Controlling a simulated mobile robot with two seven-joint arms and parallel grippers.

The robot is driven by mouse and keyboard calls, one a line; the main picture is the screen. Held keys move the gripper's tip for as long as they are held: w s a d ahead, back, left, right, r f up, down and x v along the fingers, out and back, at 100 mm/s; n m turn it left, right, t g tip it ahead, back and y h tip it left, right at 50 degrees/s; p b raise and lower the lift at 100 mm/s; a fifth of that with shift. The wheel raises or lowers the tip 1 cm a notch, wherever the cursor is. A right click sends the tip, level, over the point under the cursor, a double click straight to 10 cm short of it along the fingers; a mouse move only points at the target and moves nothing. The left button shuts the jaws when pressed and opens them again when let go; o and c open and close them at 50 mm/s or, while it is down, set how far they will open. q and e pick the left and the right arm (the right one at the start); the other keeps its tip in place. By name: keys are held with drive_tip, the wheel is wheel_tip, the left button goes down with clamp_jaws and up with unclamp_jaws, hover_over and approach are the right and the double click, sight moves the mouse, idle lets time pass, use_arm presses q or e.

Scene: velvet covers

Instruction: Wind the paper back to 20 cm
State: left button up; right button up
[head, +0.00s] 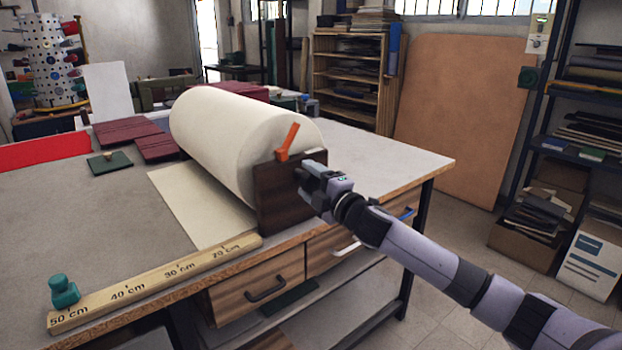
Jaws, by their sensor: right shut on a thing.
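A large cream paper roll (215,130) lies in a stand with a dark wooden end panel (275,205). A flat paper sheet (195,200) runs out from under it to the left. Its free edge meets the wooden ruler (150,285) between the 30 cm and 20 cm labels. An orange lever (289,142) stands tilted at the panel's top. My right gripper (308,182) is shut at the panel's outer side on what seems to be the roll's crank handle, mostly hidden by the jaws. My left gripper is not in view.
A teal knob-shaped piece (63,291) sits at the ruler's 50 cm end. Dark red covers (122,137) and a green piece (109,163) lie on the table at left. Drawers (262,287) are below the front edge.

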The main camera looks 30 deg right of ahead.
drive_tip(key=shift+n, duration=1.7)
drive_tip(key=o, duration=1.4)
drive_tip(key=shift+o, duration=0.2)
drive_tip(key=shift+s+f, duration=0.15)
drive_tip(key=shift+s, duration=0.45)
drive_tip(key=s, duration=0.2)
drive_tip(key=s+b, duration=0.1)
drive_tip(key=s, duration=0.1)
drive_tip(key=shift+d+f, duration=0.2)
drive_tip(key=shift+s, duration=0.95)
